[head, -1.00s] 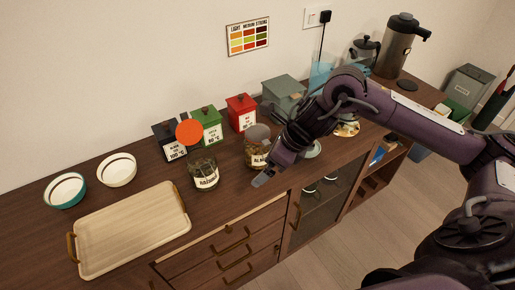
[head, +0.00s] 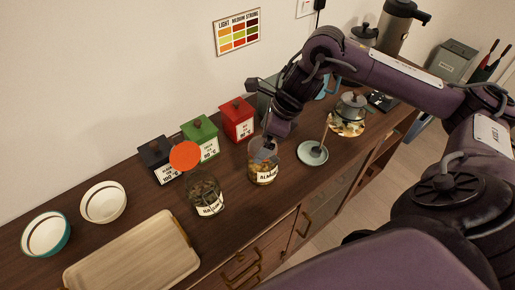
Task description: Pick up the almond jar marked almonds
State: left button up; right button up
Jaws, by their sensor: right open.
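The almond jar (head: 264,174) is a clear glass jar with a white label, partly readable as almonds, and brown contents. It stands upright on the wooden cabinet top, right of a second labelled jar (head: 204,197) with dark contents. My right gripper (head: 267,145) is open and points down at the top of the almond jar. Its fingers overlap the jar's upper part in the head view; I cannot tell whether they touch it. The gripper hides part of the jar's rim. My left gripper is not in view.
Black (head: 157,158), green (head: 200,137) and red (head: 237,120) tins stand behind the jars. An orange disc (head: 185,155) is beside the second jar. A pale saucer (head: 312,153) with a stick stands right. Two bowls and a wooden tray (head: 135,255) lie left.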

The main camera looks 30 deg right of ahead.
aim_at(262, 163)
jog(key=f+p, duration=0.1)
jog(key=f, duration=0.2)
jog(key=shift+s+a+p, duration=0.15)
jog(key=shift+s+p, duration=0.05)
jog(key=shift+p, duration=0.2)
jog(key=shift+p+x, duration=0.3)
jog(key=shift+x, duration=0.95)
jog(key=shift+w+f, duration=0.3)
jog(key=shift+s, duration=0.1)
jog(key=shift+c, duration=0.4)
jog(key=c, duration=1.9)
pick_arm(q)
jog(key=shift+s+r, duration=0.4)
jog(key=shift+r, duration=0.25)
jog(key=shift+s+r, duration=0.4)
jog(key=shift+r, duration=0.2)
